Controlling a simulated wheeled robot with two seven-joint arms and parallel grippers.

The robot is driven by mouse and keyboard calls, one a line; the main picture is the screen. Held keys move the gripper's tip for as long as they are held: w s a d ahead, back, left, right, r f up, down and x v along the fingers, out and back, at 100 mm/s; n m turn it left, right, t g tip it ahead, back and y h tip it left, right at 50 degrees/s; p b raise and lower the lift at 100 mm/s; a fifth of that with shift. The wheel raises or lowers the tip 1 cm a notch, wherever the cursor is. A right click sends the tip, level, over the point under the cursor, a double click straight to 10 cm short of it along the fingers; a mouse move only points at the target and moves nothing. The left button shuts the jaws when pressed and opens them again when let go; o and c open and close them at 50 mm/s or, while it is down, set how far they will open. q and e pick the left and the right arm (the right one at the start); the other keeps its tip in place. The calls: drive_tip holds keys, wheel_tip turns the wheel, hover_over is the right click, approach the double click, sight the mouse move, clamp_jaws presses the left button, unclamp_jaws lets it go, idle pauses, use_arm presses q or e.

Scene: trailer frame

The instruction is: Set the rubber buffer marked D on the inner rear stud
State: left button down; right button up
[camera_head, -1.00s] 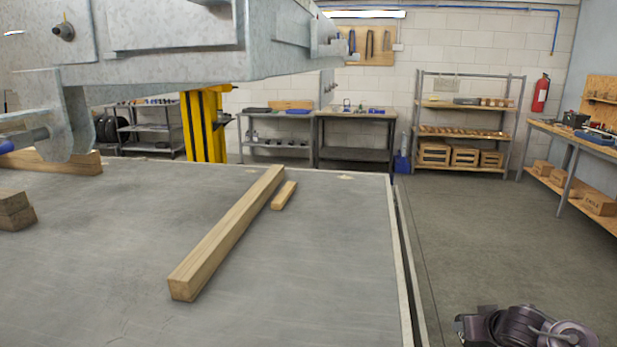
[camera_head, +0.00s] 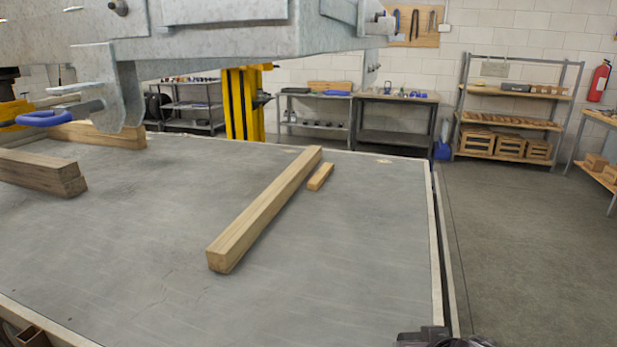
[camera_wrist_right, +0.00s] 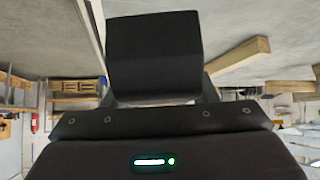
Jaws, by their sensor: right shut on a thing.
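In the right wrist view my right gripper (camera_wrist_right: 157,92) is shut on a black block (camera_wrist_right: 154,50), which looks like the rubber buffer. It hides most of the fingers, and no letter D shows on it. The galvanised trailer frame (camera_head: 200,40) spans the upper left of the head view. A bolt-like stud (camera_head: 118,7) shows on its upper left, and another fitting (camera_head: 385,22) at its right end. I cannot tell which is the inner rear stud. A dark part of my right arm shows at the bottom edge. My left gripper is not in view.
A long timber (camera_head: 262,212) and a short wood piece (camera_head: 320,177) lie on the grey platform (camera_head: 350,250). A yellow post (camera_head: 243,105) stands behind. The floor at right is clear.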

drive_tip(key=shift+s+a+r, duration=0.15)
drive_tip(key=shift+s+r, duration=0.1)
idle(0.3)
